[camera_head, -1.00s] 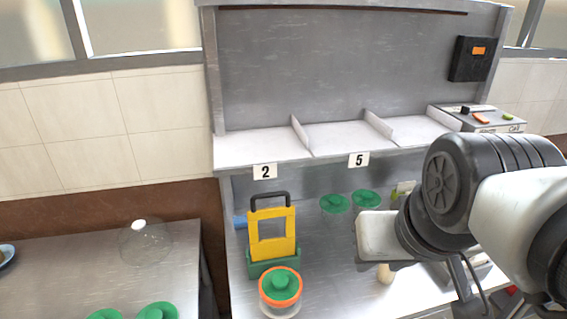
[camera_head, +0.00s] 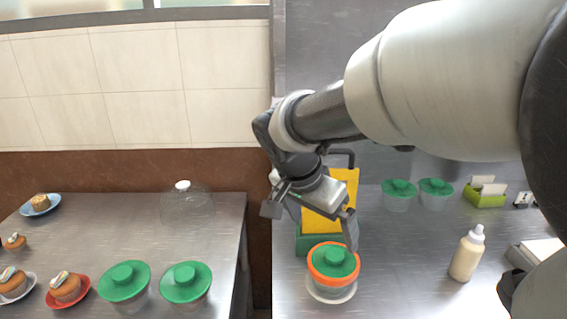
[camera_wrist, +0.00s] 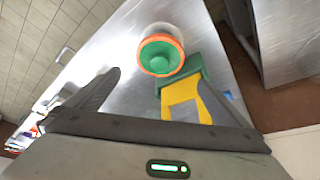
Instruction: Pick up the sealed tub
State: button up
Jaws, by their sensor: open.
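A clear tub with a green lid and an orange ring around it (camera_head: 333,263) stands on the steel counter. It also shows in the wrist view (camera_wrist: 160,50), beyond my fingertips. My gripper (camera_head: 312,218) is open and empty, above and slightly behind this tub, in front of the yellow and green stand. In the wrist view my gripper (camera_wrist: 158,80) has its two fingers spread, with the tub apart from them. Other green-lidded tubs show no orange ring: two on the left table (camera_head: 124,284) and two at the back of the counter (camera_head: 398,190).
The yellow stand with a green base (camera_head: 312,243) is close behind the orange-ringed tub. A cream squeeze bottle (camera_head: 466,256) stands to the right, with bare counter between. Cupcakes (camera_head: 66,287) and a clear dome (camera_head: 184,207) are on the left table. A gap separates the tables.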

aim_at(332, 256)
jog(key=b+x, duration=0.2)
jog(key=x, duration=0.9)
jog(key=shift+d, duration=0.1)
jog(key=shift+b+x, duration=0.65)
jog(key=shift+x, duration=2.4)
jog(key=c, duration=0.9)
